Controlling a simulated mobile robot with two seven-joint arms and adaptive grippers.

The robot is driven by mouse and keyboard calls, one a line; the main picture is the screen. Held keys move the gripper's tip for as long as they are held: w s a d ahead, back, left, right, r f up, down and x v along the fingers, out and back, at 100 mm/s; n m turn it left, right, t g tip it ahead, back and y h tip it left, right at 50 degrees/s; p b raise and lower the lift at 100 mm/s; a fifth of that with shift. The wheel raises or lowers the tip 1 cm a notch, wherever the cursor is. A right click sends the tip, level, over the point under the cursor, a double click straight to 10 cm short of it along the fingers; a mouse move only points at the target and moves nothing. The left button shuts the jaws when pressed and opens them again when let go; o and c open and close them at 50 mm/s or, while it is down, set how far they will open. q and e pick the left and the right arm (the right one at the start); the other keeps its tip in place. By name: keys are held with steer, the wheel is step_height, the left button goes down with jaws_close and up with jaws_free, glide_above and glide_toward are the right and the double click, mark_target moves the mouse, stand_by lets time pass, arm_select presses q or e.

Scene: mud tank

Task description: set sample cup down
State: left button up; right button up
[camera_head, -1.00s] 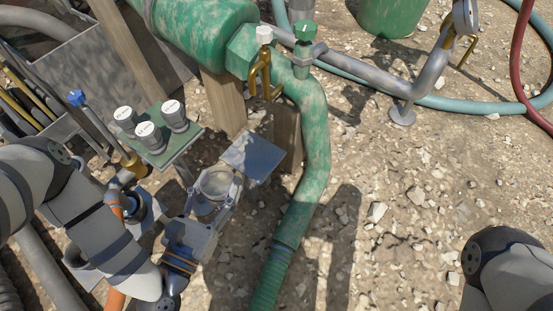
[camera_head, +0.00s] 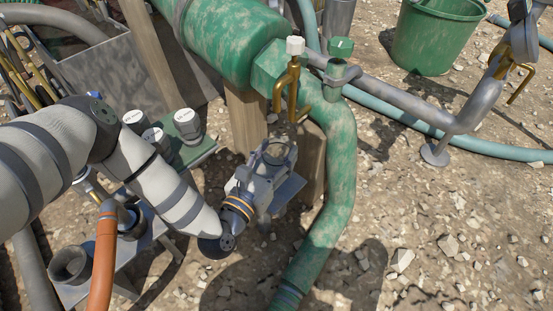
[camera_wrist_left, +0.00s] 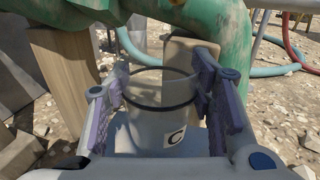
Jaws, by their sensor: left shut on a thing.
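The sample cup (camera_head: 279,152) is clear, open-topped and upright. My left gripper (camera_head: 268,165) is shut on it. In the left wrist view, the cup (camera_wrist_left: 158,115) has a dark ring near its rim and a dark mark on its side, and the fingers of the gripper (camera_wrist_left: 160,98) press on both sides. A small grey-blue plate (camera_head: 291,191) shows below and to the right of the gripper. The gripper hides the cup's base, so I cannot tell whether it touches the plate. My right gripper is out of view.
The green pipe (camera_head: 340,170) runs close to the right of the cup. White-lidded cups (camera_head: 187,124) sit on a green stand at left. Gravelly ground lies open at right.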

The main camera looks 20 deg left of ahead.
arm_select(q)
steer(key=shift+f, duration=0.8)
steer(key=shift+r, duration=0.2)
steer(key=shift+f, duration=0.1)
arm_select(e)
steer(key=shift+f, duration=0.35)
arm_select(q)
steer(key=o, duration=1)
steer(key=shift+f, duration=0.1)
steer(key=shift+r, duration=0.35)
steer(key=s+p, duration=0.1)
steer(key=s, duration=0.3)
steer(key=s+p, duration=0.1)
steer(key=s, duration=0.3)
steer(key=s+a+p, duration=0.1)
steer(key=s, duration=0.3)
steer(key=shift+f, duration=0.15)
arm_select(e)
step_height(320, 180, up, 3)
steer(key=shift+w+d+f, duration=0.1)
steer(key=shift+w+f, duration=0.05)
